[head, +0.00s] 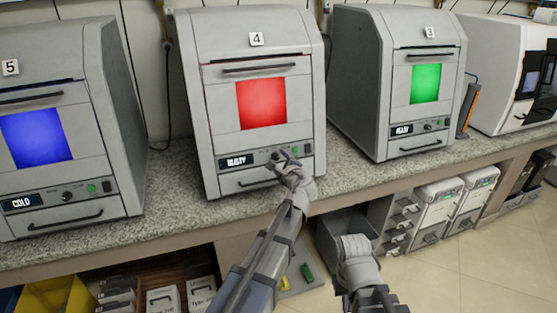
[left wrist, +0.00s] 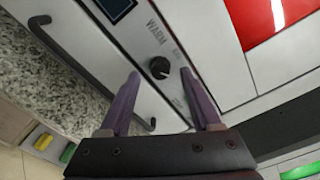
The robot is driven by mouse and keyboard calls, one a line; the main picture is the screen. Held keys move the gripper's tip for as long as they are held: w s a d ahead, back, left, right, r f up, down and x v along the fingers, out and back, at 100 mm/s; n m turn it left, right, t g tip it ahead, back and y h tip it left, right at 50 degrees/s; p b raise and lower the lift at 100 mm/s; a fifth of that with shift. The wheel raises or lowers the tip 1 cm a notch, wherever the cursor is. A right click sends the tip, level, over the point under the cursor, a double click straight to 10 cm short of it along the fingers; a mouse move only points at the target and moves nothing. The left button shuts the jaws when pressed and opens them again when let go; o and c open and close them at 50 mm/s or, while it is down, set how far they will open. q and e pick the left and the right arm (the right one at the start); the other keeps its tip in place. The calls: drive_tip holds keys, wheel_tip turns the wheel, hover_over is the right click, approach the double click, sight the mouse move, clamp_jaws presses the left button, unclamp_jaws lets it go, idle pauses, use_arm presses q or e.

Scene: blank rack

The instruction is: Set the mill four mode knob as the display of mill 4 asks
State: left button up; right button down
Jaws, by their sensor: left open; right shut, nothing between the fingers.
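Mill 4 (head: 222,100) is the grey box with a "4" plate and a red window (head: 261,103). Its small display (head: 236,162) shows white text that I cannot read surely. The black mode knob (left wrist: 158,68) shows in the left wrist view, with the word WARM printed beside it. My left gripper (head: 284,160) is at mill 4's control strip. In the left wrist view its open fingers (left wrist: 159,74) stand either side of the knob; contact is not clear. My right gripper (head: 355,246) is low, in front of the counter, away from the mills; its fingers are hard to make out.
Mill 5 (head: 75,135) with a blue window stands left. Mill 3 (head: 365,105) with a green window stands right. The speckled counter (head: 170,185) is bare between mills. Mill 4's lower handle (head: 262,180) lies just below the control strip. Several boxes and bins stand under the counter.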

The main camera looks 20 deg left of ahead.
use_arm(q)
drive_tip(key=p+v, duration=0.1)
drive_tip(key=v, duration=0.5)
drive_tip(key=shift+s+d, duration=0.1)
drive_tip(key=s+d+f+n+g+h+p, duration=0.2)
drive_tip(key=s+d+n+g+p, duration=0.1)
drive_tip(key=s, duration=0.7)
drive_tip(key=s+d+f+n+g+h+p, duration=0.2)
drive_tip(key=s+d+n+g, duration=0.3)
drive_tip(key=s, duration=0.5)
drive_tip(key=s+d+f+n+g+h+p, duration=0.3)
drive_tip(key=s+d+n+g+p, duration=0.1)
drive_tip(key=s, duration=0.6)
drive_tip(key=shift+d+n+g+p, duration=0.15)
drive_tip(key=shift+n+g+p, duration=0.35)
drive_tip(key=shift+n, duration=0.4)
